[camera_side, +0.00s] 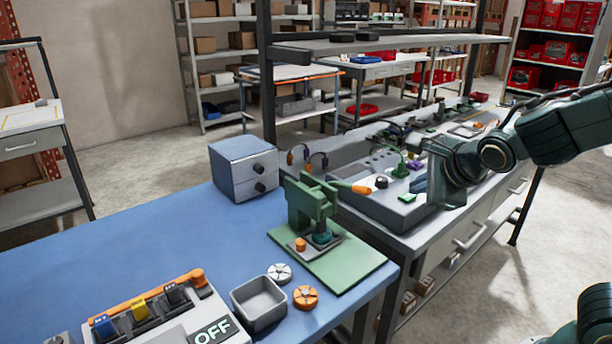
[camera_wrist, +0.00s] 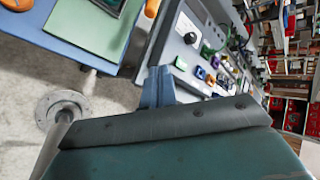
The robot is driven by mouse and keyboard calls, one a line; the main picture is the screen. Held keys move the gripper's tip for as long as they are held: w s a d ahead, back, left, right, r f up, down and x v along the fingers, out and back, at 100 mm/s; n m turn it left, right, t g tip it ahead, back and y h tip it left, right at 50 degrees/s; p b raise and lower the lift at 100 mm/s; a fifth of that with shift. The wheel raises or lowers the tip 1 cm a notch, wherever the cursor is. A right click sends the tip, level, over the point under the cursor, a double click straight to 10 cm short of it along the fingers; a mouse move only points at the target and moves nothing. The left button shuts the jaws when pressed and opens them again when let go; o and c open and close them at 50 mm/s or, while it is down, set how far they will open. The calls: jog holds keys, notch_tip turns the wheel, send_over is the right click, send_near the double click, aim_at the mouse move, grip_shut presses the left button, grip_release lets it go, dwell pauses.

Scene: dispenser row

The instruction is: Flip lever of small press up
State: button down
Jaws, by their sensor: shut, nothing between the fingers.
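The small press (camera_side: 308,205) is green and stands upright on a green plate (camera_side: 335,265) at the right end of the blue table in the side view. Its lever, with an orange handle (camera_side: 352,187), sticks out to the right, near level and dipping slightly at the tip. The wrist view shows the plate (camera_wrist: 85,25) at top left and part of an orange handle (camera_wrist: 151,8) at the top edge; most of the press is out of frame there. My gripper (camera_wrist: 158,72) is shut and empty. It is right of the handle and apart from it; its fingertips are unclear in the side view.
A grey two-drawer box (camera_side: 243,168) stands behind the press. A grey bin (camera_side: 258,302), two round knobs and a switch panel (camera_side: 165,320) marked OFF lie front left. A grey bench (camera_side: 385,205) with devices lies beside the blue table (camera_side: 130,250), close under my arm.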

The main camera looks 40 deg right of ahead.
jog(key=shift+w+f, duration=0.1)
jog(key=shift+f, duration=0.05)
jog(key=shift+x, duration=4.9)
jog(key=shift+w+a+r, duration=0.3)
jog(key=shift+a+r, duration=0.2)
jog(key=shift+a, duration=0.35)
jog(key=shift+w+a+r, duration=0.3)
jog(key=shift+a+r, duration=0.2)
jog(key=shift+a, duration=0.3)
jog(key=shift+w+r+g, duration=0.25)
jog(key=shift+r+g, duration=0.35)
jog(key=shift+r, duration=0.05)
jog(key=shift+w+r+g, duration=0.25)
jog(key=shift+r+g, duration=0.35)
jog(key=shift+r, duration=0.05)
jog(key=shift+r, duration=0.75)
